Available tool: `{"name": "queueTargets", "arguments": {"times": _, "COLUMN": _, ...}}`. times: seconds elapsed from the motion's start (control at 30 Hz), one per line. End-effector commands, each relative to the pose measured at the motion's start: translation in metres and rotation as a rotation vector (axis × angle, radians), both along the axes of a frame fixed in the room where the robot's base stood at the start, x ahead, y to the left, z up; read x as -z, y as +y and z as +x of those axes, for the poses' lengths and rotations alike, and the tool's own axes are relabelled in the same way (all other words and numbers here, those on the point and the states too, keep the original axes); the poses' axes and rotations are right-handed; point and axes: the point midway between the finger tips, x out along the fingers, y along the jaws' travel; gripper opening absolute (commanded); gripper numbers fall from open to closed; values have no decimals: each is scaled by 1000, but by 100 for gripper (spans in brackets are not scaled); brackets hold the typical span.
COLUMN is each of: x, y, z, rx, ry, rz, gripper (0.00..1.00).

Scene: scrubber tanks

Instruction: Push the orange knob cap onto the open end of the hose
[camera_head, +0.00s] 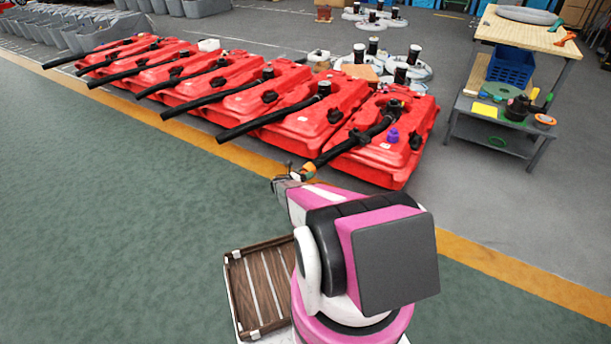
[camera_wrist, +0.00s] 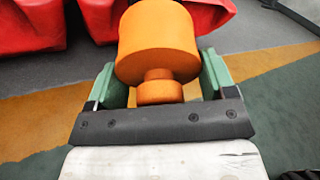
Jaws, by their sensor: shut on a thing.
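The orange knob cap (camera_head: 309,171) is in my gripper (camera_head: 294,174), right at the open lower end of a black hose (camera_head: 342,147). The hose comes off the rightmost red tank (camera_head: 405,152). In the wrist view the cap (camera_wrist: 158,40) has a wide cylinder pointing away from me and a narrower stem. The green fingers of my gripper (camera_wrist: 163,84) stand either side of the stem, shut on it. The cap hides the hose's open end in the wrist view. I cannot tell whether cap and hose touch.
Several red tanks (camera_head: 225,92) with black hoses stand in a row to the left. A purple knob (camera_head: 393,136) sits on the rightmost tank. A workbench (camera_head: 520,32) with a blue crate (camera_head: 511,66) stands at the right.

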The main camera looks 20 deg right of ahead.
Motion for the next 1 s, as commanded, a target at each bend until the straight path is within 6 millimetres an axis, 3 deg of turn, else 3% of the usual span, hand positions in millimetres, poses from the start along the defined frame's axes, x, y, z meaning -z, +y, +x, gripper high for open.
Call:
{"name": "queueTargets", "arguments": {"times": 0.93, "x": -7, "y": -23, "z": 8, "rx": 0, "ry": 0, "rz": 0, "gripper": 53}}
{"name": "queueTargets", "arguments": {"times": 0.97, "x": -7, "y": -23, "z": 8, "rx": 0, "ry": 0, "rz": 0, "gripper": 80}}
{"name": "queueTargets", "arguments": {"times": 1.0, "x": -7, "y": -23, "z": 8, "rx": 0, "ry": 0, "rz": 0, "gripper": 93}}
